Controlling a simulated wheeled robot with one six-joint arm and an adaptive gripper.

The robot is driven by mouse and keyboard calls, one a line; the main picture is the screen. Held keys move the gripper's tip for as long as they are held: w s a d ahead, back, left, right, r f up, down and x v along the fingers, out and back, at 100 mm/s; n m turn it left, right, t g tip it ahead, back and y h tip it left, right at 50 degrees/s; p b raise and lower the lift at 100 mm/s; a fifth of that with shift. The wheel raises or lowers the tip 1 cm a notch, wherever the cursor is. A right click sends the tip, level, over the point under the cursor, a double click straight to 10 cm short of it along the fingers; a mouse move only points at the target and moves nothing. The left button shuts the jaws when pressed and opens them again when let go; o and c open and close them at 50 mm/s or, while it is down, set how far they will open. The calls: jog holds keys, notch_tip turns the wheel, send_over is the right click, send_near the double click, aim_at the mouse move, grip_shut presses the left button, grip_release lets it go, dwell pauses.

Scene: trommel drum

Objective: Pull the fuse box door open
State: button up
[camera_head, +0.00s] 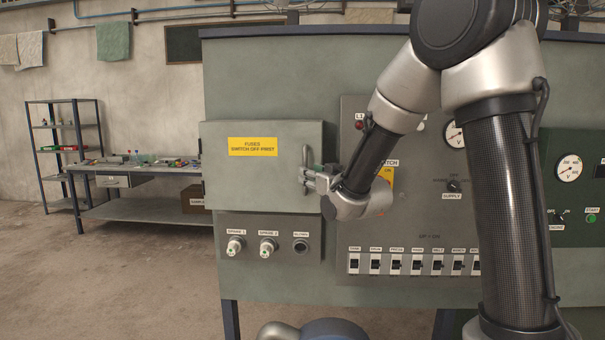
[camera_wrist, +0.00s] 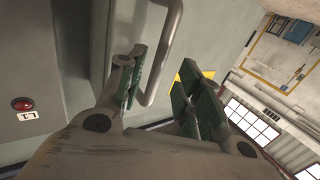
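The grey fuse box door (camera_head: 260,178) bears a yellow label reading "FUSES SWITCH OFF FIRST" and looks closed. Its upright metal bar handle (camera_head: 305,158) is near the door's right edge. My gripper (camera_head: 309,179) is at the lower part of the handle, coming from the right. In the wrist view my gripper (camera_wrist: 157,88) is open, with green-padded fingers apart. The handle (camera_wrist: 166,58) runs down between the fingertips, with a gap on the right finger's side. I cannot tell whether the left finger touches it. The grey door surface also shows in the wrist view (camera_wrist: 208,30).
Below the door are spare-fuse holders (camera_head: 268,246). A workbench (camera_head: 140,168) and shelf stand at left. Floor before the door's left is clear.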

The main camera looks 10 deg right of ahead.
aim_at(305, 192)
jog(key=shift+x, duration=2.3)
jog(key=shift+d, duration=0.15)
grip_shut()
